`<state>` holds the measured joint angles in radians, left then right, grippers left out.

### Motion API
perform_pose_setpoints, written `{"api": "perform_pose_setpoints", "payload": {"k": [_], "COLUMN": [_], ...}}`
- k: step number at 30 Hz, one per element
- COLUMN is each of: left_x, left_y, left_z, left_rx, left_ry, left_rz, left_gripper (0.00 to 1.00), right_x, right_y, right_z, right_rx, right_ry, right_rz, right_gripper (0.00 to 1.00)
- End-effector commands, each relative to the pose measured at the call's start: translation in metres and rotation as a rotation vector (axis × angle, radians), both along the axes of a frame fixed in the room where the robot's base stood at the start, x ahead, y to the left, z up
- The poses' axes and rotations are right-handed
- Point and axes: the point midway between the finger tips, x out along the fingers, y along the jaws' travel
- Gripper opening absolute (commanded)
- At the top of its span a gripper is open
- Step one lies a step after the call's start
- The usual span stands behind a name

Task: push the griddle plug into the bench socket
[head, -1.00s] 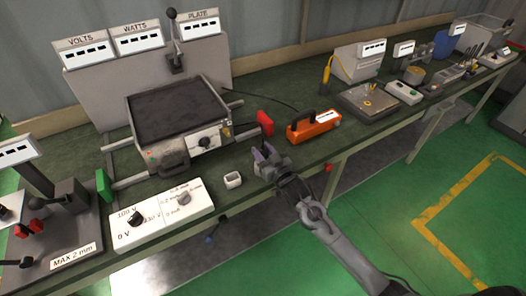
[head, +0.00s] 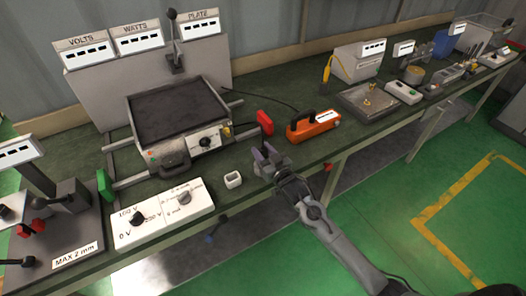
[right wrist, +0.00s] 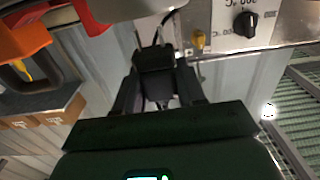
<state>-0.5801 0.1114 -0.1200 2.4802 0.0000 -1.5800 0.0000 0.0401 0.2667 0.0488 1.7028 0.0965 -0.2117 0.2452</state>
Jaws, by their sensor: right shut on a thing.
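The griddle (head: 178,108) stands on the bench with its knob panel (head: 205,142) toward the front. My right gripper (head: 266,154) is at the bench's front edge, to the right of a small white square box (head: 233,180) that looks like the bench socket. In the right wrist view the gripper (right wrist: 156,88) is shut on the black plug (right wrist: 154,58), whose cable leaves at the top. The plug is apart from the white box; its prongs cannot be made out. My left gripper is not in view.
A red block (head: 264,117) and an orange case (head: 313,127) lie beyond the right gripper. A white dial box (head: 163,214) stands left of the white square box. A green block (head: 105,184) is by the griddle's left rail. Bench top around the white box is clear.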

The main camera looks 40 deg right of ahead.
Motion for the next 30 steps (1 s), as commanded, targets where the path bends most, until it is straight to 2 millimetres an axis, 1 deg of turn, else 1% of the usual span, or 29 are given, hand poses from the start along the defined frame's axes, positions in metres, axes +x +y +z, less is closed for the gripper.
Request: {"api": "perform_pose_setpoints", "payload": {"k": [15, 30], "left_x": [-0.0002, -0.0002], "left_y": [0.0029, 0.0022], "left_z": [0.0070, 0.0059], "left_rx": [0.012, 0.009], "left_ry": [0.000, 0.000], "left_rz": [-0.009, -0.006], "left_gripper": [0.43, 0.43], "right_x": [0.0000, 0.0000], "right_y": [0.0001, 0.0002], "right_z": [0.0011, -0.0012], "right_rx": [0.000, 0.000], "right_ry": [0.000, 0.000], "right_rz": [0.000, 0.000], "right_gripper": [0.08, 0.08]}}
